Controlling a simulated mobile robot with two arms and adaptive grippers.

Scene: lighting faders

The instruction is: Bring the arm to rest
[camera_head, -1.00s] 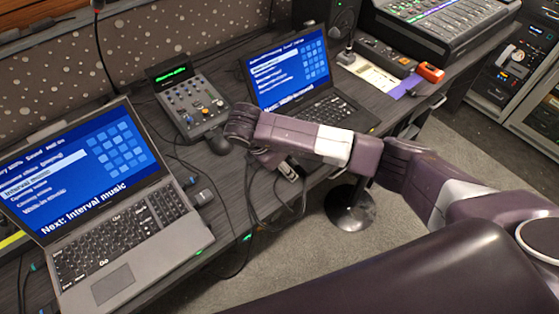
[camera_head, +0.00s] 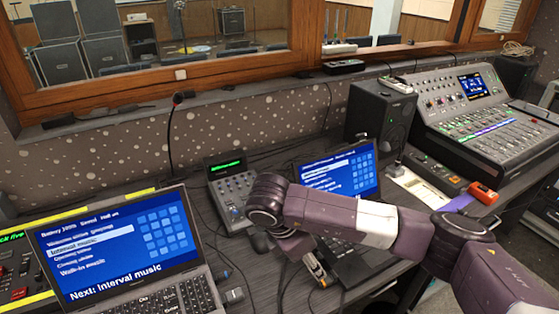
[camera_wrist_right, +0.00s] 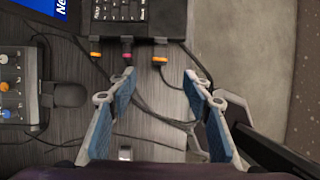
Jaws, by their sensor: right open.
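My right arm (camera_head: 340,215) reaches in from the right in the head view, bent over the desk between the small fader console and the middle laptop. My right gripper (camera_head: 318,270) points down by the laptop's near left side, partly hidden by the wrist. My left gripper is not in view.
The middle laptop (camera_head: 342,172) sits behind my forearm; a larger laptop (camera_head: 125,245) is at left. A black speaker (camera_head: 382,115) and large mixing desk (camera_head: 490,115) stand at right. A dark mouse-like object (camera_wrist_right: 70,95) and plugged cables (camera_wrist_right: 160,60) lie near the gripper.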

